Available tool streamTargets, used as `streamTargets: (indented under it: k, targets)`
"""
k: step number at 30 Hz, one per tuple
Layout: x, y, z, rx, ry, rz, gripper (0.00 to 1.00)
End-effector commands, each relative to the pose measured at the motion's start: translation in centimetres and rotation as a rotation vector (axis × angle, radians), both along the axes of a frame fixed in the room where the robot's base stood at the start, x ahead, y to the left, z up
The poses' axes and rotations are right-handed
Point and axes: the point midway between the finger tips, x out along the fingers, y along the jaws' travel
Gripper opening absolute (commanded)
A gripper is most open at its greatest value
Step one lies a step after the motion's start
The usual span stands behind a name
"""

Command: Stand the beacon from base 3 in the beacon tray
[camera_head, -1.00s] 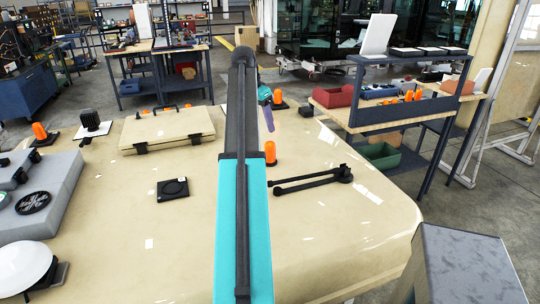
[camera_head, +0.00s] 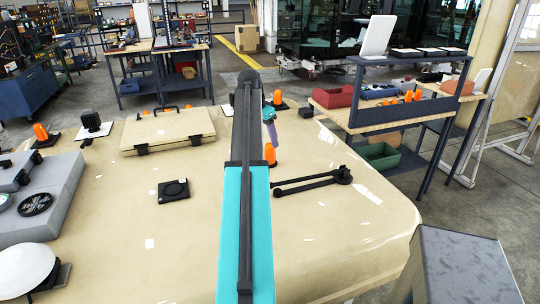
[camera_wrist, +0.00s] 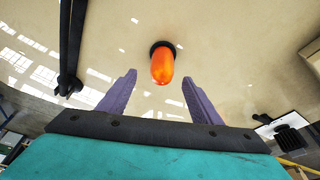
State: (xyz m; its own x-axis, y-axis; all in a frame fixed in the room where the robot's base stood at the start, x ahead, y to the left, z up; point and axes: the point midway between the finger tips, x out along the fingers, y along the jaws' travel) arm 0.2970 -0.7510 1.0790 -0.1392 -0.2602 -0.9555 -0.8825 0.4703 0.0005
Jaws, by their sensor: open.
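An orange beacon (camera_head: 269,154) stands upright on the cream surface (camera_head: 330,235), just right of my arm in the head view. In the wrist view the beacon (camera_wrist: 162,68) has a dark round foot and shows between my two purple fingers, toward their tips. My gripper (camera_wrist: 158,77) is open, with a finger on each side of the beacon in that picture; I see no contact. In the head view my gripper (camera_head: 272,135) is just above the beacon. Several orange beacons (camera_head: 413,95) stand on the trolley (camera_head: 400,115) at the right; their tray is hard to make out.
An empty black square base (camera_head: 173,190) lies left of my arm. A dark wiper-like arm (camera_head: 315,182) lies right of the beacon. Other beacons stand behind (camera_head: 277,97) and far left (camera_head: 40,132). A beige hatch (camera_head: 168,130) and a grey unit (camera_head: 45,195) occupy the left.

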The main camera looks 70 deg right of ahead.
Motion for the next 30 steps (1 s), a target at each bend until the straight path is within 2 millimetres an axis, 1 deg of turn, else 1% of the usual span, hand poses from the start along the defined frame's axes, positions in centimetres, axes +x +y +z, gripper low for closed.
streamTargets:
  k: [3,6,19,23,30]
  targets:
    - [-0.2,-0.3,-1.0,0.0,0.0,0.0,0.59]
    - [-0.3,-0.4,-1.5,0.0,0.0,-0.001,0.59]
    - [-0.3,-0.5,-1.7,0.0,0.0,-0.001,0.59]
    - [-0.3,-0.7,-2.1,0.0,0.0,-0.001,0.59]
    - [-0.4,-1.4,-3.9,0.0,0.0,-0.001,0.59]
